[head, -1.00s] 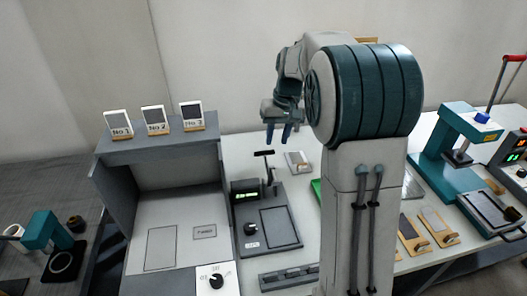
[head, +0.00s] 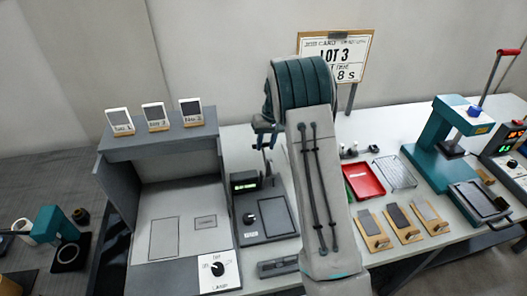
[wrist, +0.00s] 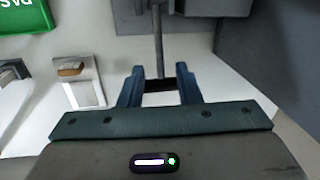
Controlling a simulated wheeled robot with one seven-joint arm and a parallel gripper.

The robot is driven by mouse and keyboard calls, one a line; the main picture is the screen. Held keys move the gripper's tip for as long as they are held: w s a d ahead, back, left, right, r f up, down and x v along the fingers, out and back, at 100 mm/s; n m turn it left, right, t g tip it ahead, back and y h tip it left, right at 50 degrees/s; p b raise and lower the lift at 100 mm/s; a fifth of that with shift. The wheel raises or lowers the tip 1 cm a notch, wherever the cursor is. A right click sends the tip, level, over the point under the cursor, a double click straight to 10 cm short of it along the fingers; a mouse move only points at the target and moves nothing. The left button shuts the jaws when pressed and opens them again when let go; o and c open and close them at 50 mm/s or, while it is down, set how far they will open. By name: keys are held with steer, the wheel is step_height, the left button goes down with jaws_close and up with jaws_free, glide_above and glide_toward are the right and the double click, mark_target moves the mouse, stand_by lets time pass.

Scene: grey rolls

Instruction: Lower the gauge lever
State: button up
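The gauge (head: 245,182), a dark box with a green-lit display, stands on a grey base plate (head: 264,217) left of my arm in the head view. Its thin upright lever (head: 268,165) rises beside the display. In the wrist view the lever's grey rod (wrist: 158,42) runs down between my fingers to a black crossbar (wrist: 158,86). My gripper (wrist: 160,72) is open, with one blue finger on each side of the crossbar; I cannot tell whether they touch it. In the head view my gripper (head: 265,138) is at the lever's top, partly hidden by my arm.
A red tray (head: 363,181), a wire rack (head: 396,172) and several wooden-backed plates (head: 404,222) lie right of my arm. A teal press (head: 445,135) stands farther right. A grey shelf box (head: 160,145) stands left of the gauge. A green tray (wrist: 25,15) shows in the wrist view.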

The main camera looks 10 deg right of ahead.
mark_target(263, 152)
steer(key=f, duration=0.2)
steer(key=a+f, duration=0.1)
steer(key=f, duration=0.1)
steer(key=shift+f+p, duration=0.4)
jaws_close()
